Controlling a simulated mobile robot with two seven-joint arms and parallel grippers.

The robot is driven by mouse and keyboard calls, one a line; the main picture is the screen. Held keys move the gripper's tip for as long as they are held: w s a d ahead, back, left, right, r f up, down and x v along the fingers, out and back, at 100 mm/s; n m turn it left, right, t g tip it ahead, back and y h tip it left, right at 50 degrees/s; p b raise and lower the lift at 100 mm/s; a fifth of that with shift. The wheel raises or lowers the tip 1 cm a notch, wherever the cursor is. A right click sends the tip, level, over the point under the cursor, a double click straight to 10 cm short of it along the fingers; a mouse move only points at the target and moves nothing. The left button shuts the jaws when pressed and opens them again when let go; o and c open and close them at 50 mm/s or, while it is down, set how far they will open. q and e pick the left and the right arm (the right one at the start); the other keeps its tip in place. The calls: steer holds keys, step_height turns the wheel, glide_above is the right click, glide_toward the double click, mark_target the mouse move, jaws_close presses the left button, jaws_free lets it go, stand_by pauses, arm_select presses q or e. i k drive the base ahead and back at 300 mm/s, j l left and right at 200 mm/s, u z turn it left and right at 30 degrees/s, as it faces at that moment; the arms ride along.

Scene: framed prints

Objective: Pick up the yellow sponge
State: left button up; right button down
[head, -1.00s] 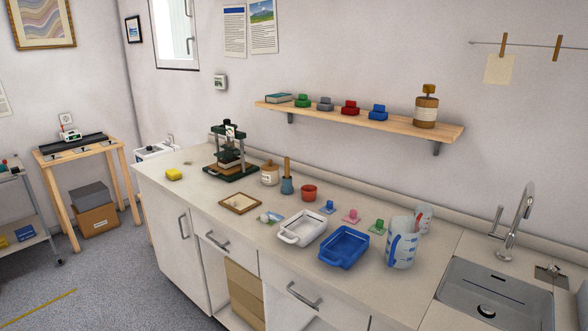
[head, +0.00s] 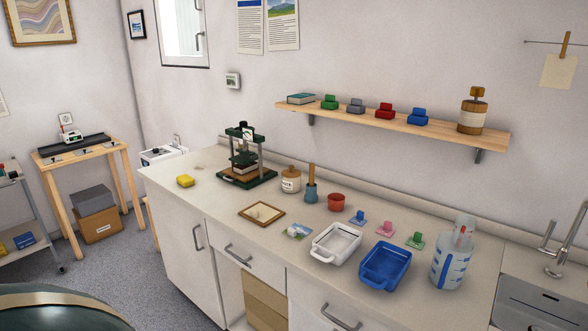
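The yellow sponge (head: 185,181) lies on the counter (head: 215,209) near its left end, to the left of a dark green press (head: 246,168). It sits close to the counter's front left corner, with bare counter around it. Neither of my grippers shows in the head view.
A wooden frame (head: 262,214), a white tray (head: 335,242), a blue tray (head: 385,266) and a measuring jug (head: 452,254) stand along the counter. A jar (head: 291,180) and a red cup (head: 336,202) are behind. Grey floor (head: 150,283) is open before the cabinets.

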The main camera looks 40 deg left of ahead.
mark_target(185, 180)
steer(key=j+z, duration=0.25)
steer(key=j, duration=0.8)
steer(key=k+j+z, duration=0.1)
steer(key=j+z, duration=0.15)
steer(key=j, duration=0.85)
steer(key=k+j, duration=0.1)
steer(key=j, duration=1.35)
steer(key=k+j, duration=0.15)
steer(key=j, duration=0.55)
steer(key=i+z, duration=0.05)
